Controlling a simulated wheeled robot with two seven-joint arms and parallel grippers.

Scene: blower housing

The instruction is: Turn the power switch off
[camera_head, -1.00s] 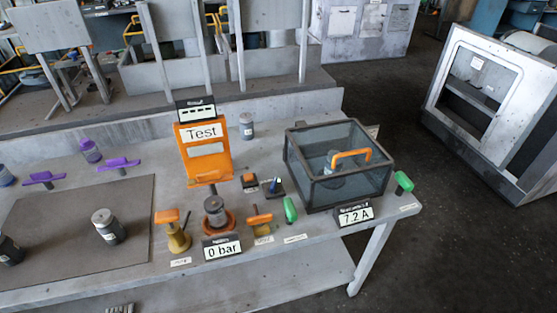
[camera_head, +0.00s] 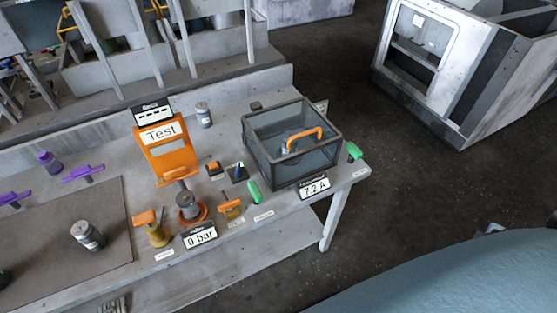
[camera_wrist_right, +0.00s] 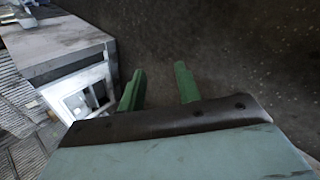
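Two green handles are on the bench. One (camera_head: 254,192) is left of the mesh box, and the other (camera_head: 354,152) is at the box's right corner by a display reading 7.2 A (camera_head: 313,187). A small dark block with a blue-tipped lever (camera_head: 237,173) and an orange-topped block (camera_head: 213,168) sit left of the box. The small labels are too blurred to tell which is the power switch. My right gripper (camera_wrist_right: 159,75) has its two green fingers apart and empty, over dark floor in the right wrist view. My left gripper is out of view.
An orange Test stand (camera_head: 168,160), a 0 bar display (camera_head: 199,235) and several orange-topped valves crowd the bench. A grey mat (camera_head: 50,220) lies left. Open floor separates the bench from a large grey cabinet (camera_head: 430,75).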

